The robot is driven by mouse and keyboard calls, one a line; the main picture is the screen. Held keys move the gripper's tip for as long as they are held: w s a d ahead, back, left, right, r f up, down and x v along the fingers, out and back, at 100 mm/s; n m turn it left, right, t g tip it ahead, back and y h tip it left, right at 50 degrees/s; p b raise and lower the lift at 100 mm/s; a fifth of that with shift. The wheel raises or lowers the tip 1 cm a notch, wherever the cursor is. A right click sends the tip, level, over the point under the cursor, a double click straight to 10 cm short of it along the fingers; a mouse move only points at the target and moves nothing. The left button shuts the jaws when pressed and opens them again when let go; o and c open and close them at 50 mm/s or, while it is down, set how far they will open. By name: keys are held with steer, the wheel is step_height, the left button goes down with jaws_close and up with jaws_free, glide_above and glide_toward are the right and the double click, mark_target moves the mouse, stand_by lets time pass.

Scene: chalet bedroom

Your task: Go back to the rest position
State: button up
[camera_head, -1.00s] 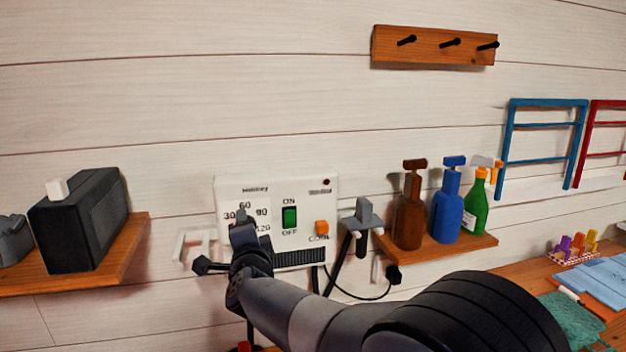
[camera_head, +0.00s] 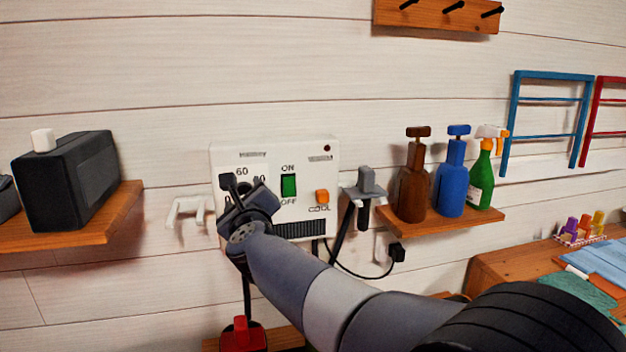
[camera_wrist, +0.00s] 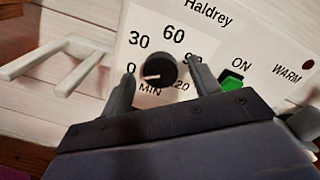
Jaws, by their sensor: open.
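My gripper (camera_head: 243,182) is open in front of the left part of the white wall unit (camera_head: 325,215), over its dial area. In the wrist view, my gripper's two fingers (camera_wrist: 160,66) stand apart, one on each side of the round black knob (camera_wrist: 160,71), with gaps beside it. The knob's pale pointer line points to the left, near the 0 mark. The numbers 30 and 60 show around it; others are partly covered by a finger. The unit also carries a green ON/OFF switch (camera_head: 289,186) and an orange COOL button (camera_head: 322,196).
A white bracket (camera_head: 187,210) sticks out left of the unit. A black box (camera_head: 70,185) stands on the left shelf (camera_head: 120,215). A grey holder (camera_head: 366,185) hangs right of the unit. Brown, blue and green bottles (camera_head: 449,185) stand on the right shelf (camera_head: 440,222). A red object (camera_head: 243,335) is below.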

steer(key=m+b, duration=0.1)
steer(key=m, duration=0.2)
stand_by(0.5)
